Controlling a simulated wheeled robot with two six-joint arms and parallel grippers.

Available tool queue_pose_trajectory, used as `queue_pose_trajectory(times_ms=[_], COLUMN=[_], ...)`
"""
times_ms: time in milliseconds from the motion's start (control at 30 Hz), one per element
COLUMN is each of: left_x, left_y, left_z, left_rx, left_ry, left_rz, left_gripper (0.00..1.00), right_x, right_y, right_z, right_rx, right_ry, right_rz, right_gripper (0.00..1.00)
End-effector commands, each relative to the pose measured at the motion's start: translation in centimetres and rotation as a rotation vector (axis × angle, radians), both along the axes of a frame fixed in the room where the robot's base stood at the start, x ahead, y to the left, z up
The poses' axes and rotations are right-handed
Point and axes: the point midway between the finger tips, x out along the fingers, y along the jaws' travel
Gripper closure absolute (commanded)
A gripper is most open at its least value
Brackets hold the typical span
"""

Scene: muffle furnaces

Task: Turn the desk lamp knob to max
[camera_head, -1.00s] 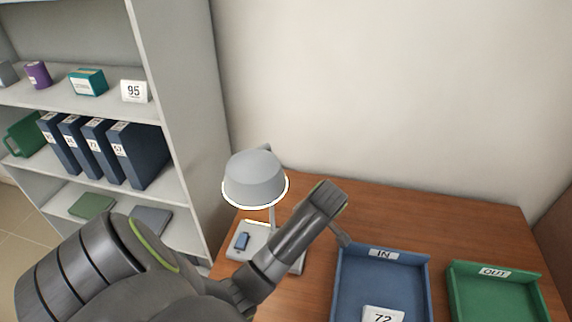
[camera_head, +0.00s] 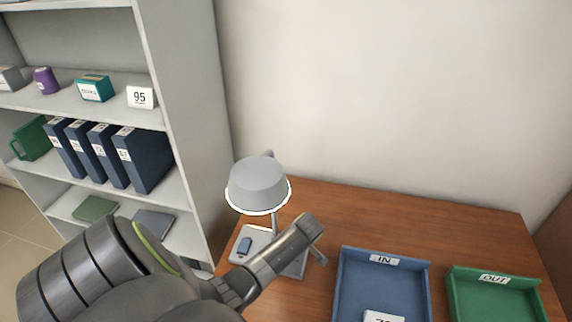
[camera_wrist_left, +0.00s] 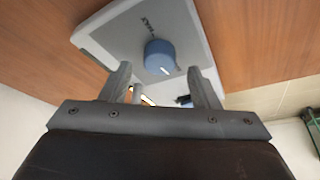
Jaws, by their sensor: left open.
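The desk lamp (camera_head: 257,186) stands at the desk's left back, its grey shade lit at the rim. Its pale base (camera_head: 252,233) carries a blue piece (camera_head: 244,246); my arm covers part of the base. In the left wrist view the round blue knob (camera_wrist_left: 159,56) sits on the grey base (camera_wrist_left: 112,35), beside the letters MAX (camera_wrist_left: 149,27). The knob's white mark points away from MAX. My left gripper (camera_wrist_left: 159,77) is open and empty, its fingertips on either side of the knob's near edge; contact cannot be told. In the head view its finger (camera_head: 320,258) shows partly. My right gripper is not in view.
A blue IN tray (camera_head: 341,290) and a green OUT tray (camera_head: 456,296) stand on the desk, right of my gripper. A grey shelf (camera_head: 190,130) with binders and boxes stands left of the desk. The desk's back right (camera_head: 460,225) is clear.

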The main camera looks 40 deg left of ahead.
Motion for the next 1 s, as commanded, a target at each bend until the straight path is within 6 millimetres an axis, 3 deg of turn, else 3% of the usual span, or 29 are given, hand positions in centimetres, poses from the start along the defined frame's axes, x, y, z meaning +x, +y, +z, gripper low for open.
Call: queue_pose_trajectory(times_ms=[233,600,933,1000], left_x=[0.1,0.1,0.1,0.1], left_y=[0.7,0.9,0.9,0.9], left_z=[-1.8,-2.1,-2.1,-2.1], left_rx=[0.0,0.0,0.0,0.0], left_ry=[0.001,-0.001,-0.001,-0.001], left_rz=[0.0,0.0,0.0,0.0], left_gripper=[0.44,0.44,0.88,0.89], right_x=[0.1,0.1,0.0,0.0], right_y=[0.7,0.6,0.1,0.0], right_z=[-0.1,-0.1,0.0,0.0], right_rx=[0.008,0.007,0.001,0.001], right_ry=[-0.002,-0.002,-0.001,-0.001], right_rz=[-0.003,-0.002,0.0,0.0], right_gripper=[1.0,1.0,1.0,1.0])
